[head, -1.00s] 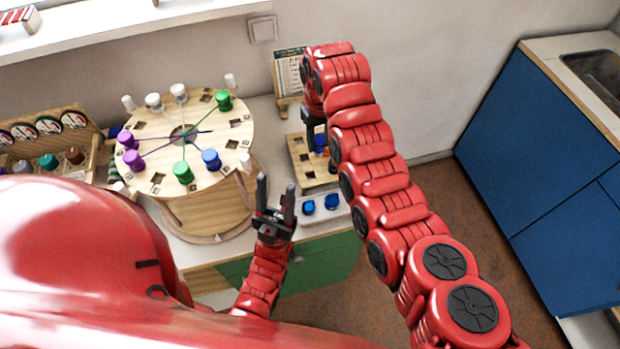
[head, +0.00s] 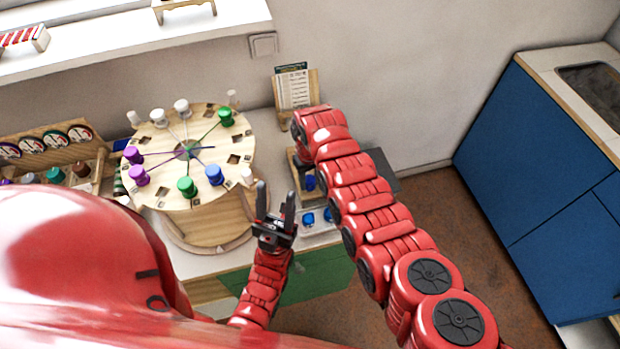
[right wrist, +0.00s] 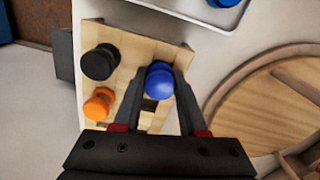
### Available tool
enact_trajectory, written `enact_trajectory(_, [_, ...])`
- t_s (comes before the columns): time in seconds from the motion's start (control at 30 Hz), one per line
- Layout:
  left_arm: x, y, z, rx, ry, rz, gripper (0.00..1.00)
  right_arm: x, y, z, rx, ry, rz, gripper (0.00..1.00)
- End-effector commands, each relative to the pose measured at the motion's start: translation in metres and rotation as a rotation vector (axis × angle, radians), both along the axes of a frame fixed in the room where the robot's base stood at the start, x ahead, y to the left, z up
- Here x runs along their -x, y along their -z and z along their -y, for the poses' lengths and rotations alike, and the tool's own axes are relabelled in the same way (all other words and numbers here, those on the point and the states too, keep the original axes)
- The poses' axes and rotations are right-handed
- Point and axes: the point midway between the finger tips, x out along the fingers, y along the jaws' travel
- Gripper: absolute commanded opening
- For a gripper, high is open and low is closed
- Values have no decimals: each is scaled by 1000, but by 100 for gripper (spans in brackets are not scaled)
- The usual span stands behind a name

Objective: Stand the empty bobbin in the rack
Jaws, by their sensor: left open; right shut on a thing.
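In the right wrist view, my right gripper (right wrist: 163,88) is shut on a blue bobbin (right wrist: 158,78). The bobbin is over the wooden rack (right wrist: 131,68), beside a dark square hole. I cannot tell whether its lower end is in a hole. A black bobbin (right wrist: 100,62) and an orange bobbin (right wrist: 100,104) stand in the rack to the left. In the head view the right arm hides the right gripper and most of the rack (head: 294,172). My left gripper (head: 276,206) is open and empty, in front of the round board.
The round board (head: 205,118) carries several coloured and white bobbins with threads. A white tray (head: 318,238) with blue pieces lies in front of the rack. A card on a stand (head: 293,88) is behind. A bobbin shelf (head: 45,160) stands at the left.

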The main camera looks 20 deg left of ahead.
Motion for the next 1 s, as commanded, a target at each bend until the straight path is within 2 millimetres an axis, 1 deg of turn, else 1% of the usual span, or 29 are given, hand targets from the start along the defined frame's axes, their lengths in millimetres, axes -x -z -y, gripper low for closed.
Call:
enact_trajectory(0.2, [0, 1, 0, 0, 0, 0, 50, 0, 1, 0, 1, 0, -1, 0])
enact_trajectory(0.33, [0, 5, 0, 0, 0, 0, 50, 0, 6, 1, 1, 1, -2, 0])
enact_trajectory(0.37, [0, 5, 0, 0, 0, 0, 50, 0, 6, 1, 1, 1, -2, 43])
enact_trajectory(0.5, [0, 4, 0, 0, 0, 0, 50, 0, 4, 1, 1, 1, -2, 68])
enact_trajectory(0.53, [0, 4, 0, 0, 0, 0, 50, 0, 4, 1, 1, 1, -2, 71])
enact_trajectory(0.77, [0, 3, 0, 0, 0, 0, 50, 1, 4, 1, 1, 1, -2, 71])
enact_trajectory(0.9, [0, -3, 0, 0, 0, 0, 50, 1, -3, 0, 1, 0, -2, 71])
enact_trajectory(0.93, [0, 0, 0, 0, 0, 0, 50, 0, -1, 0, 0, 0, -1, 71])
enact_trajectory(1.0, [0, 2, 0, 0, 0, 0, 50, 0, -5, 1, 2, 0, -2, 71])
